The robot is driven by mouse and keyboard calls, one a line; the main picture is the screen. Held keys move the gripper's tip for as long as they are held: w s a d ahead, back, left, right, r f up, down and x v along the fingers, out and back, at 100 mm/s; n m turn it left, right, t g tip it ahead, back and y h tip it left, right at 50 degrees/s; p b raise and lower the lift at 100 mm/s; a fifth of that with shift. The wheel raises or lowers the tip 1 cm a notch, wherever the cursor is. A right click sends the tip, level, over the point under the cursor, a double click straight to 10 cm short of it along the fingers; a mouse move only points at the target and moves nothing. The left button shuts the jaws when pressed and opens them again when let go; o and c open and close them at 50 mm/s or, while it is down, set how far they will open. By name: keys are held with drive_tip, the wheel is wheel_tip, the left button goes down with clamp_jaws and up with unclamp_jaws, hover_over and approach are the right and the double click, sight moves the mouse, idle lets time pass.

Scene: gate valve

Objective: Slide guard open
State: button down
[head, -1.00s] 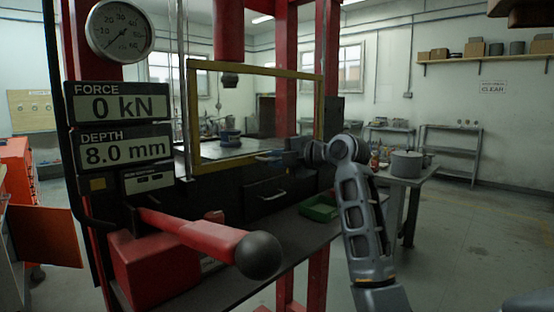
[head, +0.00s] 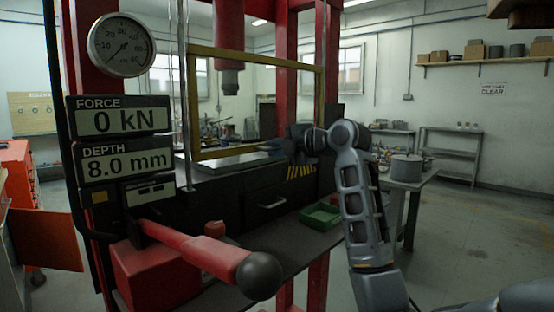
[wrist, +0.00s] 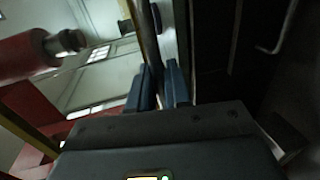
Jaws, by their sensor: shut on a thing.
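The guard (head: 255,58) is a clear panel in a yellow frame on the front of a red press. The exact contact is partly hidden by the fingers.
A red lever with a black ball (head: 260,276) sticks out at the front left. The press ram (head: 230,45) hangs behind the guard. A green tray (head: 321,215) lies on the lower shelf. A side table with a pot (head: 406,168) stands at the right.

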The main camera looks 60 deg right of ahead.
sight(266, 75)
wheel_tip(266, 75, up, 19)
drive_tip(key=p, duration=0.7)
drive_tip(key=shift+r, duration=0.15)
drive_tip(key=c, duration=1.3)
unclamp_jaws()
drive_tip(key=shift+s, duration=0.1)
drive_tip(key=shift+b+v, duration=0.95)
drive_tip(key=shift+v, duration=2.85)
